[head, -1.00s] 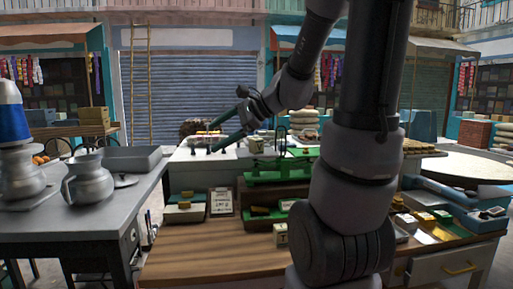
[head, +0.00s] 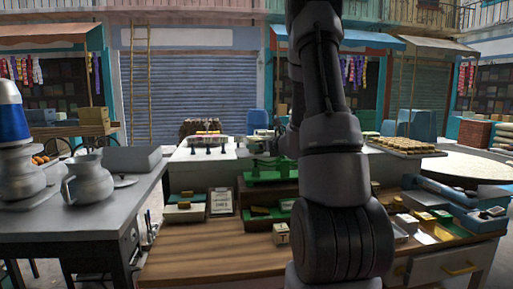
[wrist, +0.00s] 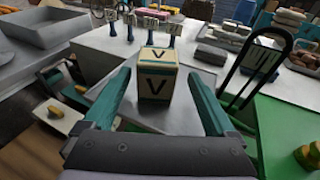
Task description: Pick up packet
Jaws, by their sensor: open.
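The packet (wrist: 157,75) is a small cream box with a dark V on its side and top. In the wrist view it stands upright on a grey-white surface, between and just beyond the tips of my gripper (wrist: 157,80). The gripper's two teal fingers are wide apart, with nothing held between them. In the head view my arm covers the gripper, and I cannot make out the packet there.
In the wrist view, a dark looped frame (wrist: 258,65) stands to the right and a grey tray (wrist: 45,27) lies at upper left.

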